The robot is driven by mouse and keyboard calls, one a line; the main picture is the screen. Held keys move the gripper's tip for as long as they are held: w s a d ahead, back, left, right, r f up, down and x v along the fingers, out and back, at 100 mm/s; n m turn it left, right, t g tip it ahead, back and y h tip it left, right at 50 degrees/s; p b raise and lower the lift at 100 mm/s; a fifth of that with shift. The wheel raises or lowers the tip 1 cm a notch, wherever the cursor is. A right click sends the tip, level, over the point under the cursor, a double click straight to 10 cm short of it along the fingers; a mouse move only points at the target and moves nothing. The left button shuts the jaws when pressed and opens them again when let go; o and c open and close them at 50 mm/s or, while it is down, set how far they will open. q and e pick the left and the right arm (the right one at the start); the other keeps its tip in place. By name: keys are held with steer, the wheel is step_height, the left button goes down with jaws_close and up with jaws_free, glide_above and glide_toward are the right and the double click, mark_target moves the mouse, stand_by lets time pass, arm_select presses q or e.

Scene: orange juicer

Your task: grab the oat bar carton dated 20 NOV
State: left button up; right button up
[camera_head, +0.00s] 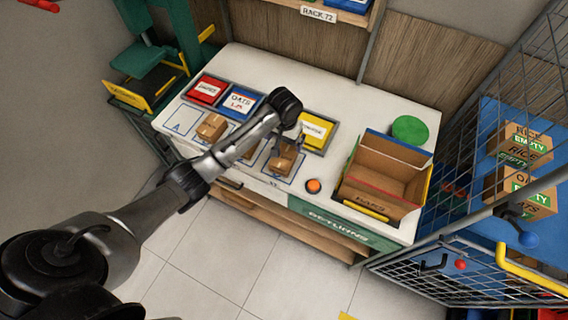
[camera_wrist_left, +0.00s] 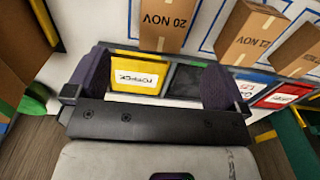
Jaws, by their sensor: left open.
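The oat bar carton marked "20 NOV" (camera_wrist_left: 165,22) is a brown box at the top of the left wrist view, just beyond my left gripper (camera_wrist_left: 157,62). It appears to be the rightmost small carton (camera_head: 282,162) in the head view. My left gripper (camera_head: 290,138) is open and empty above and beside it, its dark fingers spread. Contact cannot be told. A second carton (camera_wrist_left: 250,32) has a date I cannot read surely, and a third (camera_wrist_left: 302,48) stands farther right. The leftmost carton (camera_head: 211,127) shows in the head view; my arm partly hides the middle one. My right gripper is not in view.
Behind the cartons stand red (camera_head: 206,90), blue (camera_head: 240,104) and yellow (camera_head: 316,132) labelled trays. A wire cage (camera_head: 468,268) borders the white table (camera_head: 345,98).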

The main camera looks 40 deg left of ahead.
mark_target(284, 156)
arm_select(q)
steer(key=f, duration=0.9)
steer(key=a+f, duration=0.1)
steer(key=f, duration=0.3)
steer(key=shift+w+f+b, duration=0.2)
steer(key=shift+w+b, duration=0.1)
steer(key=c, duration=0.9)
